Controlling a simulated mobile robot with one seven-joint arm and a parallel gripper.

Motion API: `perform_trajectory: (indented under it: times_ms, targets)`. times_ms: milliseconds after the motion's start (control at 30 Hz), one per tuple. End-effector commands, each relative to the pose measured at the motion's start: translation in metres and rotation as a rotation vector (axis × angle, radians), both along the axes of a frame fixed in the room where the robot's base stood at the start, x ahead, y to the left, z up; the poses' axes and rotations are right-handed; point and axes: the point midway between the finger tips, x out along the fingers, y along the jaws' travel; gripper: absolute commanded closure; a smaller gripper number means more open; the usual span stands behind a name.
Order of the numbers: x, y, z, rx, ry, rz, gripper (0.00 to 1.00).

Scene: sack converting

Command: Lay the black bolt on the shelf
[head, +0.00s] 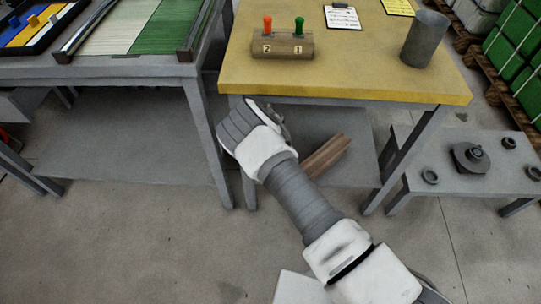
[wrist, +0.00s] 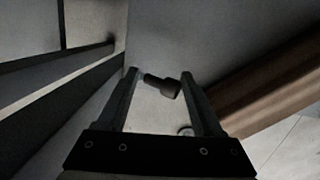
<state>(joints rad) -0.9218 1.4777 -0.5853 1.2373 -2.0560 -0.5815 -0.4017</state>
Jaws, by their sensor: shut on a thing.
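The black bolt (wrist: 163,87) shows in the wrist view between the two fingertips of my gripper (wrist: 160,77), which is shut on it. The bolt lies roughly crosswise, its thicker end to the right. In the head view my gripper (head: 248,124) is at the front edge of the yellow-topped table, near its left leg; the bolt is hidden there. The grey lower shelf (head: 352,124) under that table is partly covered by my arm. It also shows as a dim grey surface in the wrist view (wrist: 215,32). I cannot tell whether the bolt touches it.
A brown wooden block (head: 327,155) lies on the shelf, right of my gripper. Table legs (head: 405,160) stand at the corners. The yellow tabletop (head: 365,75) is above. A low grey table (head: 490,180) with dark round parts stands right, another workbench (head: 110,68) left.

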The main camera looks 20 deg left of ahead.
Motion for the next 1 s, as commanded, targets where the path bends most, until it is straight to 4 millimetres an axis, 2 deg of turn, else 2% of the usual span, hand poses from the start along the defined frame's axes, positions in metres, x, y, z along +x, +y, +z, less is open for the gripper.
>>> perform_trajectory:
  times_ms: [500, 900, 933, 1000]
  targets:
    - [0.0, 0.0, -0.049, 0.0, 0.001, 0.0, 0.88]
    - [0.0, 0.0, -0.052, 0.0, 0.0, 0.0, 0.88]
    - [0.0, 0.0, -0.052, 0.0, 0.0, 0.0, 0.29]
    - [0.0, 0.0, -0.052, 0.0, 0.0, 0.0, 0.16]
